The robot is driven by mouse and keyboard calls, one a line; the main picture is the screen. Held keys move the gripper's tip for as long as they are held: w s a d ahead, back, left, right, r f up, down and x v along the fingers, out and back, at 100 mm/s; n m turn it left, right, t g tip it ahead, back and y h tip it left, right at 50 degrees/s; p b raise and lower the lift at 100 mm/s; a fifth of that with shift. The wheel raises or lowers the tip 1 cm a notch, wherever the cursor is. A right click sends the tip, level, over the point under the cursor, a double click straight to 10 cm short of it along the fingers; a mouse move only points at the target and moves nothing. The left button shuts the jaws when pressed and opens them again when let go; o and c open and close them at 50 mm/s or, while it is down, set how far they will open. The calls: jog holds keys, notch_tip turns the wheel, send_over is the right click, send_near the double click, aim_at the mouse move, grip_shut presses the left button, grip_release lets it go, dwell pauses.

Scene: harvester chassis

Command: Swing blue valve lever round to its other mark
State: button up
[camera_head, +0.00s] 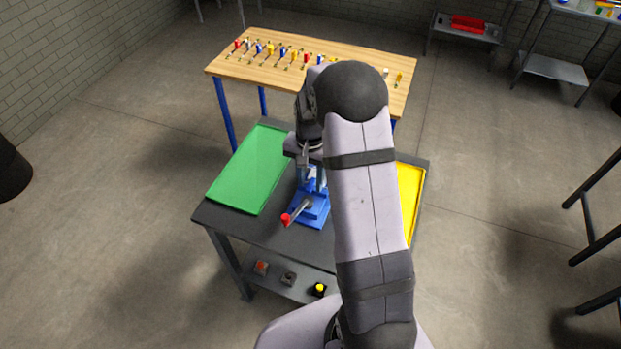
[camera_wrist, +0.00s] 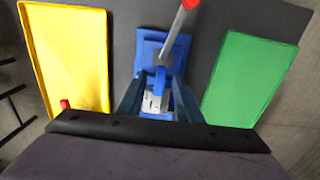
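In the wrist view the lever (camera_wrist: 177,35) runs up the picture from the valve's hub. My gripper (camera_wrist: 158,92) is above the valve, its two fingers apart on either side of the blue and pale valve parts. I cannot tell whether they touch anything. In the head view my arm hides part of the valve. I cannot make out the marks.
A green tray (camera_head: 250,168) lies left of the valve and a yellow tray (camera_head: 411,198) to its right, as the head view shows. A red piece (camera_wrist: 65,104) shows at the yellow tray. Behind stands a wooden table (camera_head: 250,72) with several coloured levers. Small items sit on the lower shelf.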

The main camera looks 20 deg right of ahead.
grip_shut()
jog(key=shift+w, duration=0.1)
jog(key=w+m, duration=0.1)
jog(key=m, duration=0.1)
jog(key=a+m, duration=0.1)
jog(key=m, duration=0.1)
jog(key=shift+w+a, duration=0.1)
jog(key=shift+w, duration=0.25)
jog(key=m, duration=0.1)
jog(key=w+m, duration=0.1)
jog(key=m, duration=0.1)
jog(key=w+m, duration=0.1)
jog(key=shift+w+a+m+b, duration=0.2)
jog(key=shift+a+m+b, duration=0.1)
jog(key=shift+b, duration=0.1)
jog(key=shift+w+d+m+b, duration=0.1)
jog(key=shift+w+d+m, duration=0.2)
jog(key=shift+w+m, duration=0.85)
jog(key=shift+w+d+m+b, duration=0.1)
jog(key=shift+w+d+m, duration=0.25)
jog(key=shift+m, duration=1.65)
jog(key=shift+w+d+m+b, duration=0.1)
jog(key=shift+w+d+m, duration=0.2)
jog(key=shift+w+m, duration=0.85)
jog(key=shift+s+m, duration=0.45)
jog(key=shift+m, duration=0.05)
